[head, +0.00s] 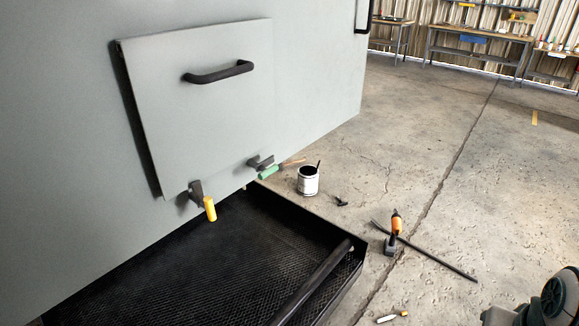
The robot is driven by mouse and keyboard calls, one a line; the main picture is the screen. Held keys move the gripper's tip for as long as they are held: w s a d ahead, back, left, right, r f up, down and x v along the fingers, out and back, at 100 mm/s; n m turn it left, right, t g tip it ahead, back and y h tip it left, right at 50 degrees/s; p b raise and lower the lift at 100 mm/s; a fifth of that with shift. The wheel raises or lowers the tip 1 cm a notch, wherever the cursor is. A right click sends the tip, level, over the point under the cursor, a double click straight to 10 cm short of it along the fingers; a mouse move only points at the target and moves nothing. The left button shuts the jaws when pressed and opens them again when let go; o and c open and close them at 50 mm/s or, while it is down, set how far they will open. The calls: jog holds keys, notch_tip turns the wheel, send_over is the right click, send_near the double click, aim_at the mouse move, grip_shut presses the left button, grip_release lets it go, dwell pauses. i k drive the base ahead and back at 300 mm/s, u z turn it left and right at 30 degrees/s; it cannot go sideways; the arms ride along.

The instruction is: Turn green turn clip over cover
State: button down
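The green turn clip (270,172) sits at the lower right edge of the grey cover (208,105). Its dark body is at the cover's bottom edge and its green grip lies nearly sideways, tilted slightly up to the right. I cannot tell whether its body overlaps the cover. The cover has a black bar handle (219,72) and stands slightly off the enclosure wall along its left edge. A yellow turn clip (209,208) is at the lower left corner, its grip pointing down.
A black mesh-floored tray (359,247) lies below the cover. On the floor to the right are a paint can (308,181), an orange-handled tool (395,225), a dark rod (440,257) and small items. Workbenches (475,47) stand far back. Open concrete floor lies right.

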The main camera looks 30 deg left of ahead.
aim_at(262, 165)
jog(key=u, duration=1)
jog(key=i, duration=0.2)
jog(key=u, duration=0.9)
jog(key=k, duration=0.7)
jog(key=u, duration=0.65)
jog(key=k, duration=0.55)
jog(key=z, duration=0.75)
jog(key=i, duration=0.7)
jog(key=z, duration=0.75)
jog(key=i, duration=0.4)
jog(key=z, duration=0.05)
